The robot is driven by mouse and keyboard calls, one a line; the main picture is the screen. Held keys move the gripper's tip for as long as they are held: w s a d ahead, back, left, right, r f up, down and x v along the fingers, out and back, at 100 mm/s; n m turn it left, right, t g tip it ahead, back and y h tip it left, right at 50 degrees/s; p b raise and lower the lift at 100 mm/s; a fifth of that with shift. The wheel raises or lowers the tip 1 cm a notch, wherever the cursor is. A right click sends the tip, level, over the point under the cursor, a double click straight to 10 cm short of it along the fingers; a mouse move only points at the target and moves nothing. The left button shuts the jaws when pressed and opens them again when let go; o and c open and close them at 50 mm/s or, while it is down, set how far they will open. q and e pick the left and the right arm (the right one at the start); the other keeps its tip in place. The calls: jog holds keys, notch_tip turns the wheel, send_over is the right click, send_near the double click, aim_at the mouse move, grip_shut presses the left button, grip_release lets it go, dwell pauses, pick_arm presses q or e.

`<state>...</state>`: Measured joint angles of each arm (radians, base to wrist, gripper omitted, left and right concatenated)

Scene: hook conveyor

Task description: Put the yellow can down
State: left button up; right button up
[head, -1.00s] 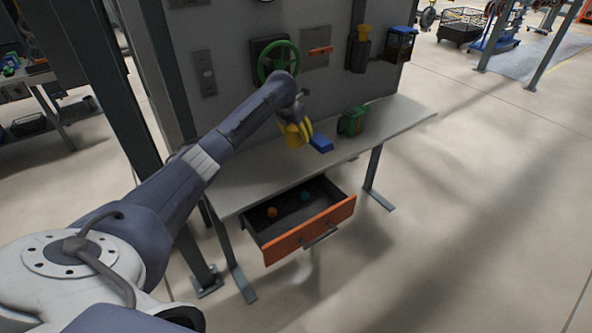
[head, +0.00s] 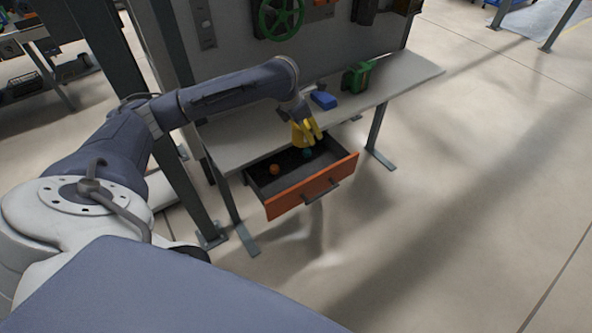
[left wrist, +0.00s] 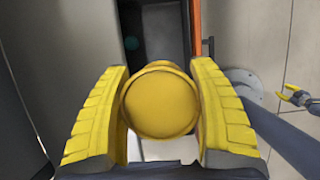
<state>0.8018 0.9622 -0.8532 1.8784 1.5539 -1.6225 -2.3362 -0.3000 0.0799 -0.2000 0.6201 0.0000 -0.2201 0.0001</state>
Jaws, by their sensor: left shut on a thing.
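The yellow can (head: 298,136) is held by my left gripper (head: 309,130) above the back of the open drawer (head: 315,190), near the table's front edge. In the left wrist view, the round yellow end of the can (left wrist: 160,103) sits between the two yellow fingers of the left gripper (left wrist: 162,110). I cannot tell how high it is above the drawer floor. My right gripper (left wrist: 299,96) shows small at the right edge of the left wrist view, fingers apart and empty, away from the can.
The drawer holds an orange ball (head: 275,169) and a teal ball (head: 307,153). A blue block (head: 323,100) and a green object (head: 357,77) stand on the grey table (head: 240,142). A panel with a green wheel (head: 281,17) rises behind. The table's left part is clear.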

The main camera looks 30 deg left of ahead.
pick_arm(q)
notch_tip(320, 180, down, 20)
jog(key=shift+r, duration=0.1)
dwell(0.7)
jog(key=o, duration=1.2)
jog(key=v, duration=1.2)
jog(key=shift+d, duration=0.1)
